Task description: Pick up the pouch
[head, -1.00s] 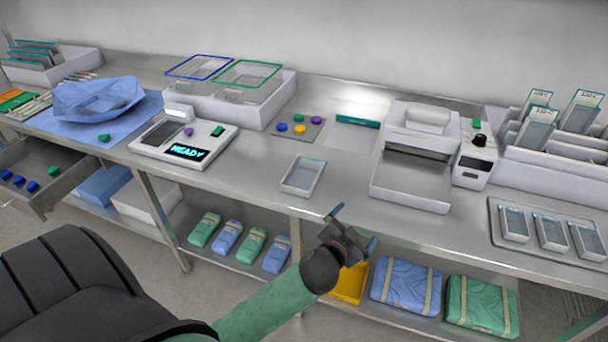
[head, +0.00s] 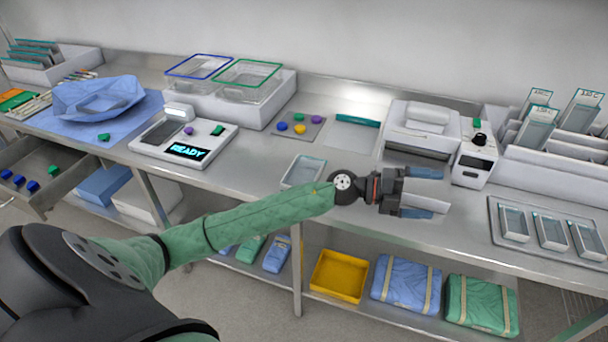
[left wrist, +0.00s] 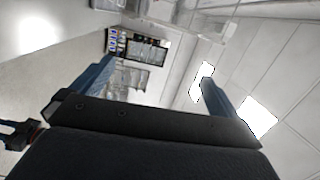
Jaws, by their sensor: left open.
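A flat clear pouch with a pale rim (head: 303,170) lies on the steel bench, left of the white sealer-like machine. My left forearm and wrist cover its lower right part. My left gripper (head: 438,190) is open and empty, past the pouch to the right, above the bench in front of the machine. In the left wrist view its blue fingers (left wrist: 155,82) stand wide apart with nothing between them, and the pouch does not show. A dark part with a red ring, which looks like my right gripper (left wrist: 15,132), shows at that view's left edge; its jaws are unclear.
The white machine (head: 421,130) stands close behind my left gripper. A tray with several clear pouches (head: 493,206) lies at the right. A scale reading READY (head: 183,137) stands at the left. A yellow bin (head: 338,276) and wrapped packs (head: 407,284) sit on the shelf below.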

